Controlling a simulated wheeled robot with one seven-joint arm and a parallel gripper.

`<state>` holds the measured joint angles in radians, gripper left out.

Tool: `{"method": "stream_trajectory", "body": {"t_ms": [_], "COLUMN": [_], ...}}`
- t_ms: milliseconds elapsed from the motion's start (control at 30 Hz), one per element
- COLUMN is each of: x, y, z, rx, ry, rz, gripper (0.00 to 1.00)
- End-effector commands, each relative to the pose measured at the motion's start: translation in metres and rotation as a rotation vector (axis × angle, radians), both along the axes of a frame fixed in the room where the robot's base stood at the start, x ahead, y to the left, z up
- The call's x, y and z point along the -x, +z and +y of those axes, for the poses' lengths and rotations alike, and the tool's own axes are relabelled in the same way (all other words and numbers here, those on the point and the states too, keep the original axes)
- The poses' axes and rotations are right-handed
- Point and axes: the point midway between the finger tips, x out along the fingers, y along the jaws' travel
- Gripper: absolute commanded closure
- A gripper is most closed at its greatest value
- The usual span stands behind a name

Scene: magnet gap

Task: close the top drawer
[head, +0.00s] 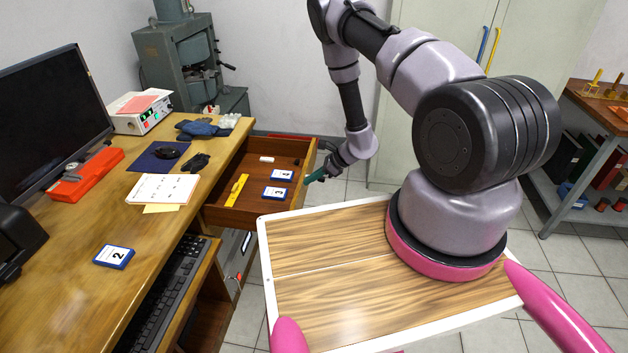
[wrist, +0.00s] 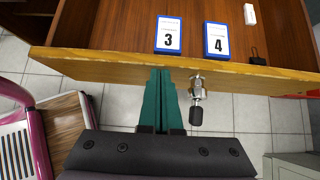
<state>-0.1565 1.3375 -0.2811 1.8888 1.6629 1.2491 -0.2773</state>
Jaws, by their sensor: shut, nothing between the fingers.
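The top drawer (head: 246,217) of the wooden desk is pulled out to the right in the head view. Inside it lie two blue-framed cards, 3 (head: 274,193) and 4 (head: 282,175), a yellow level (head: 236,190) and a small white block (head: 267,159). My gripper (head: 312,178) is shut and empty at the drawer's front panel. In the wrist view the green fingertips (wrist: 160,73) are at the outer side of the front panel (wrist: 120,66); I cannot tell whether they touch it. A metal knob with a black end (wrist: 196,98) is just right of the fingers.
The desk top (head: 75,225) holds a monitor (head: 50,105), a red tool (head: 85,175), papers (head: 162,188), a mouse on a blue mat and card 2 (head: 114,256). A keyboard (head: 165,295) sits on a shelf below. A shelf unit (head: 590,140) stands at right. Tiled floor is clear beyond the drawer.

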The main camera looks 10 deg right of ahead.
Motion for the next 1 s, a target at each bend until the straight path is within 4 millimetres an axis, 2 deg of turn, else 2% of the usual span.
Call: {"method": "stream_trajectory", "body": {"t_ms": [267,700,1000], "x": [-0.022,-0.069,-0.094], "y": [0.001,0.001,0.001], "z": [0.056,0.168,0.224], "rx": [-0.004,-0.005,-0.003], "ry": [0.006,0.005,0.002], "rz": [-0.004,-0.004,-0.002], "gripper": [1.00,1.00,1.00]}}
